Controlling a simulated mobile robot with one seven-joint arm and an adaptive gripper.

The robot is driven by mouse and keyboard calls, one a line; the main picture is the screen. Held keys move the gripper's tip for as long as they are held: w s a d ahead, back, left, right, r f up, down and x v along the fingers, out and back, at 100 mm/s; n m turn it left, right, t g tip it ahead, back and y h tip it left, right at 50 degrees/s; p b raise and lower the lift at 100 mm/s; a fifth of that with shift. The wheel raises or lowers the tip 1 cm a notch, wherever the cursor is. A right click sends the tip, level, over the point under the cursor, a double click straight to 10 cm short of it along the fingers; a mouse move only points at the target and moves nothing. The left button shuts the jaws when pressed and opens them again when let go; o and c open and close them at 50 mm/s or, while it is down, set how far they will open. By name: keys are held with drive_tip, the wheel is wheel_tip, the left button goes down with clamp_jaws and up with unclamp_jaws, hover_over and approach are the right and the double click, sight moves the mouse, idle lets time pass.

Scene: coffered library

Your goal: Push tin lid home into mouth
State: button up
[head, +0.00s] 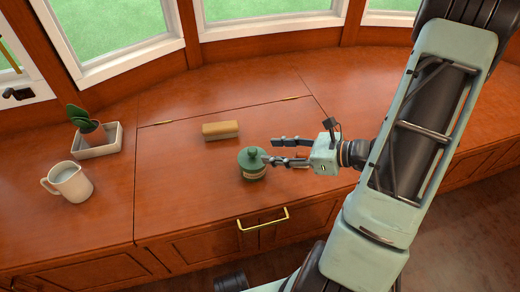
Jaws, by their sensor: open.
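A small green tin (252,172) with a pale label stands upright on the wooden cabinet top. A green lid (250,156) with a knob sits at the tin's mouth; I cannot tell whether it is fully seated. My gripper (267,150) comes in from the right, its dark fingers pointing left. The fingers are open, with nothing seen between them. The nearer fingertip is at the right edge of the lid in the picture; I cannot tell whether it touches.
A tan block (221,130) lies behind the tin. A white mug (68,181) and a plant in a white tray (100,146) stand at the left. A brass handle (263,219) is on the cabinet's front. The wood (190,195) left of the tin is clear.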

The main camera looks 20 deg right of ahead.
drive_tip(key=v, duration=0.4)
drive_tip(key=shift+r, duration=0.1)
idle(0.6)
